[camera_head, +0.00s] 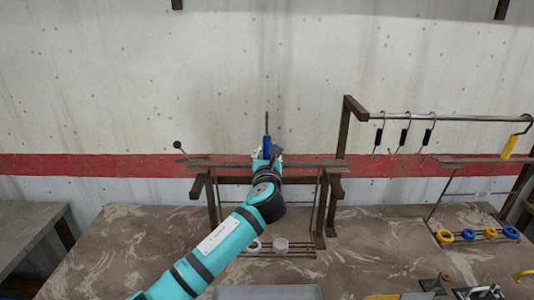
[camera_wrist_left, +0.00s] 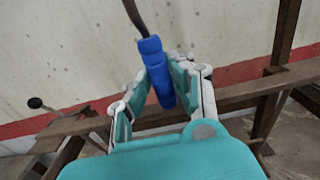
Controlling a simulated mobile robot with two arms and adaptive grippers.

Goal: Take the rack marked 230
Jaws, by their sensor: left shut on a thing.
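My left gripper (camera_head: 267,154) is above the brown frame rack (camera_head: 312,163) at the middle of the bench. It is shut on a blue handle (camera_head: 266,144) with a thin dark rod rising from it. In the left wrist view the blue handle (camera_wrist_left: 156,72) stands slightly tilted between the fingers of my left gripper (camera_wrist_left: 160,88), and the dark rod curves up out of view. The brown rack's bar (camera_wrist_left: 235,92) runs behind the fingers. No marking 230 can be read on anything in view. My right gripper is out of view.
A metal rail (camera_head: 455,118) with several black-handled hooks and a yellow-handled one (camera_head: 509,147) is at the right. Blue and yellow rings (camera_head: 467,234) sit below a second brown shelf (camera_head: 487,160). The bench's left part is clear.

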